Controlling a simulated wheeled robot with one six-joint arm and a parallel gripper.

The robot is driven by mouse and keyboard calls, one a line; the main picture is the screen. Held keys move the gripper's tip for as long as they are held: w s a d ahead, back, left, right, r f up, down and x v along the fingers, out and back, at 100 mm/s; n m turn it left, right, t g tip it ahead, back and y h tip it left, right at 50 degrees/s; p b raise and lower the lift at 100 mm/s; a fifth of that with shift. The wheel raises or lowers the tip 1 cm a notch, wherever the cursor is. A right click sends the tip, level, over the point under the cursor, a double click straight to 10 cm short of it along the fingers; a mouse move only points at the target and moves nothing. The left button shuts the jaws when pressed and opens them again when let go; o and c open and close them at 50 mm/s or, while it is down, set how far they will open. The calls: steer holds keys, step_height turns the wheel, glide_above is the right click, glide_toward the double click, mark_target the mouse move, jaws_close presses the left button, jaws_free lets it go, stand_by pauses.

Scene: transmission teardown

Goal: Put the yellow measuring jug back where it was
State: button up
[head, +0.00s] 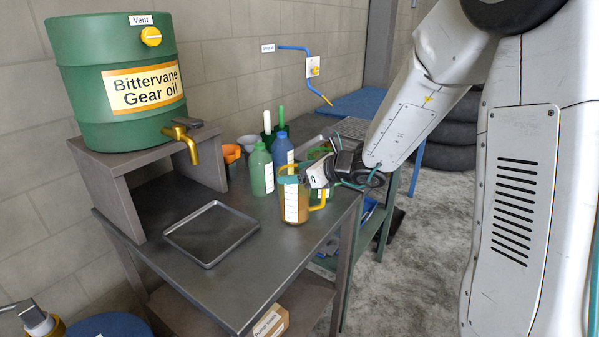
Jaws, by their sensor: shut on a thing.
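The yellow measuring jug (291,203) is at the right front part of the dark metal table (235,280). It is see-through, with a white scale strip, an amber tint and a yellow handle at its right side. It looks upright. I cannot tell whether its base touches the table top. My gripper (308,180) comes in from the right and is shut on the jug near its upper part. The fingertips are small in view and partly hidden by the jug and the wrist.
A green bottle (261,170) and a blue bottle (283,155) stand close behind the jug. A shallow drip tray (210,234) lies to its left. A green gear oil drum (117,75) with a brass tap (185,140) stands on a raised shelf (115,168) at left.

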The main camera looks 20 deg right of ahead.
steer(key=shift+f, duration=0.1)
steer(key=o, duration=1.6)
steer(key=shift+d, duration=0.1)
